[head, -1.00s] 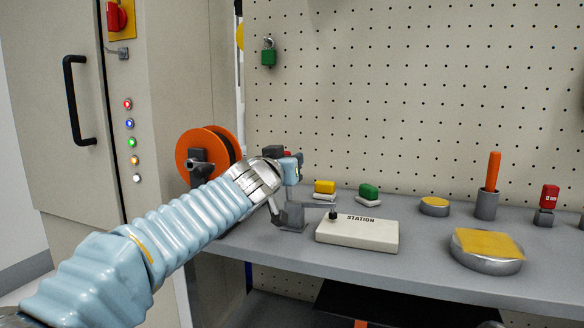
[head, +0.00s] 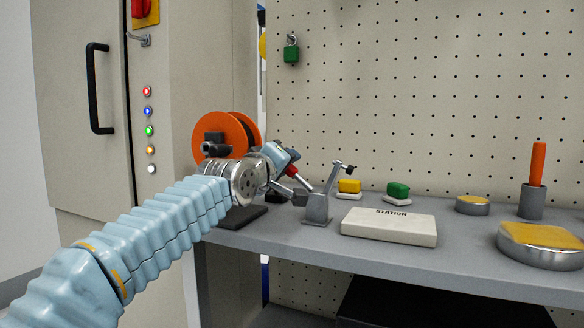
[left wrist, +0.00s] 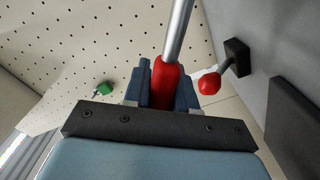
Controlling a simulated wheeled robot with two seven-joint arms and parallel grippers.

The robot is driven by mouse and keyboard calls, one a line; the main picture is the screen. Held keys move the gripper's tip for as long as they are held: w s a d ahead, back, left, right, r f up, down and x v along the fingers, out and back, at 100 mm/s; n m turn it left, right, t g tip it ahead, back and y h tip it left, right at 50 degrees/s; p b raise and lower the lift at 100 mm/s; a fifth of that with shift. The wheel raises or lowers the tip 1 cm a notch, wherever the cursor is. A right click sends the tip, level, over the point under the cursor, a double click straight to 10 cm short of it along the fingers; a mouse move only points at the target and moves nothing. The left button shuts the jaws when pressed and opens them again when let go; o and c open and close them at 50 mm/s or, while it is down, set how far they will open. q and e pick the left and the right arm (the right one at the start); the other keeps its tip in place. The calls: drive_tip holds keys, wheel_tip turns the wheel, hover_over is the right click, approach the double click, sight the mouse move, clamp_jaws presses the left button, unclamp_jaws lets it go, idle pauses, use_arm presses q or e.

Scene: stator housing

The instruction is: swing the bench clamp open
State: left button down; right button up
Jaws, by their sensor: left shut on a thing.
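The bench clamp (head: 317,209) stands on the bench beside the white station block. My left gripper (head: 287,162) is shut on the red grip. In the left wrist view the red grip (left wrist: 165,88) sits between the two dark blue fingers, with the metal rod (left wrist: 179,32) running away from it. The gripper partly hides the lever in the head view. My right gripper is not in view.
An orange reel (head: 222,136) stands behind my left wrist. The station block (head: 389,228), yellow block (head: 349,186) and green block (head: 398,189) are right of the clamp. A red knob (left wrist: 209,83) on a black mount is close to the fingers in the left wrist view.

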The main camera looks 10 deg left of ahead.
use_arm(q)
drive_tip(key=shift+w+a+f+n+b, duration=0.1)
drive_tip(key=shift+a+f+n+b, duration=0.3)
drive_tip(key=shift+n, duration=0.4)
drive_tip(key=shift+d+f, duration=0.1)
drive_tip(key=shift+f, duration=0.05)
drive_tip(key=c, duration=1)
unclamp_jaws()
drive_tip(key=b+v, duration=0.7)
drive_tip(key=v, duration=0.6)
drive_tip(key=shift+f, duration=0.1)
drive_tip(key=shift+s+r, duration=0.2)
drive_tip(key=shift+s, duration=0.15)
